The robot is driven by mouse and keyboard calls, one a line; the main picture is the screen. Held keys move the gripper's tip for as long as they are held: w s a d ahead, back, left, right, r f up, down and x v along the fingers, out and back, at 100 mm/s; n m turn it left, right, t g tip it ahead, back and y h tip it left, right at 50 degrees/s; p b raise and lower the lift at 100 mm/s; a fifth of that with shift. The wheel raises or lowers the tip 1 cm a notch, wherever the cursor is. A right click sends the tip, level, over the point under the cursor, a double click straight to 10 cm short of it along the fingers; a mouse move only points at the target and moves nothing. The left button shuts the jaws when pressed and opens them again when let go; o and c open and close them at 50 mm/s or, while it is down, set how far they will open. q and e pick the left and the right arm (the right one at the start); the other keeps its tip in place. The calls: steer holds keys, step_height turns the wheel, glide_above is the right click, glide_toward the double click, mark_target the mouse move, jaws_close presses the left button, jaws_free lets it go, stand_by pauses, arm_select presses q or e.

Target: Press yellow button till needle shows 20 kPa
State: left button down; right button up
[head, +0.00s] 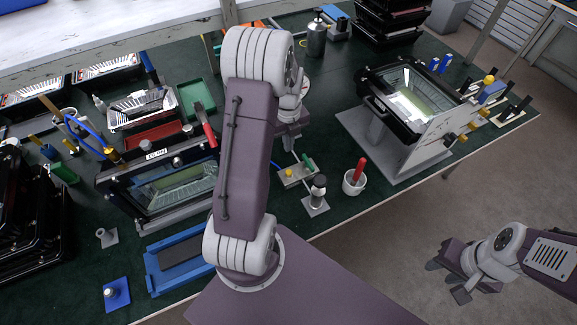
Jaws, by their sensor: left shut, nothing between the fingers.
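My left gripper (289,146) is shut and empty, pointing down over the middle of the green bench, partly covered by its own arm. Just below it lies a small pale block (297,179) with a small yellow spot (287,172), which looks like the yellow button, and a green part beside it. I cannot tell whether the fingertips touch the block. A small black-topped stand (319,189) is next to the block. No needle or kPa reading can be made out. My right gripper (450,282) hangs empty over the floor at lower right, its fingers apart.
A floodlight housing (176,185) stands left of my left arm, another (400,95) on a pale fixture at right. A white cup (353,184) with a red handle is right of the stand. A blue tray (160,278) lies near the front edge. Black housings are stacked at far left.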

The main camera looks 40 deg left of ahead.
mark_target(289, 171)
arm_select(q)
step_height(289, 171, down, 13)
steer(key=shift+w+f+p, duration=0.1)
steer(key=shift+p, duration=0.45)
